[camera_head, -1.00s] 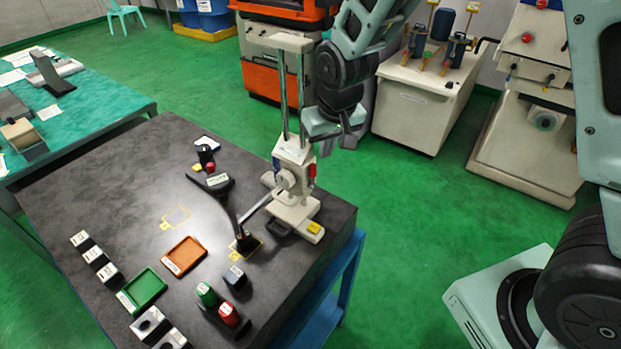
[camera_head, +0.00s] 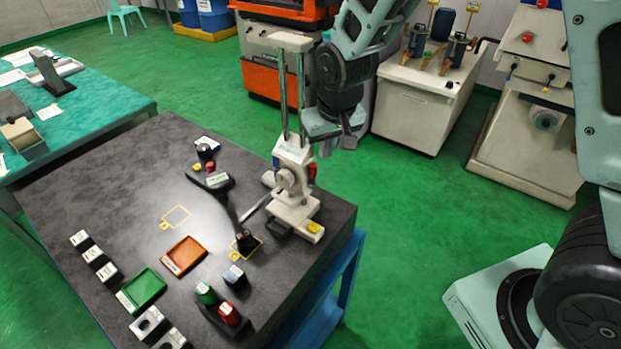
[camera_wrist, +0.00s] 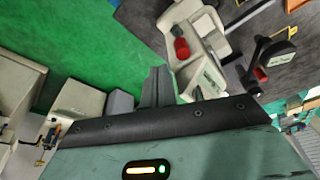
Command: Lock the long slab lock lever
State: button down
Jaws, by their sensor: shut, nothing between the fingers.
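A white stand with two upright posts (camera_head: 301,95) stands on the right edge of the dark table. Its white carriage (camera_head: 293,150) has a round knob in front and a small red grip (camera_head: 312,171) on its right side. The red grip shows clearly in the wrist view (camera_wrist: 181,47). I cannot tell for certain which part is the long slab lock lever. My gripper (camera_head: 327,147) is shut and empty, just right of the carriage top. In the wrist view its fingers (camera_wrist: 158,86) are just left of and below the red grip, apart from it.
A black arm with a labelled head (camera_head: 217,181) lies left of the stand. An orange tray (camera_head: 184,255), a green tray (camera_head: 143,290) and several small blocks are on the table's front half. Open green floor lies right of the table.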

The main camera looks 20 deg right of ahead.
jog(key=shift+s+b+x, duration=0.25)
jog(key=shift+b+x, duration=0.4)
jog(key=shift+x, duration=0.3)
jog(key=shift+f, duration=0.1)
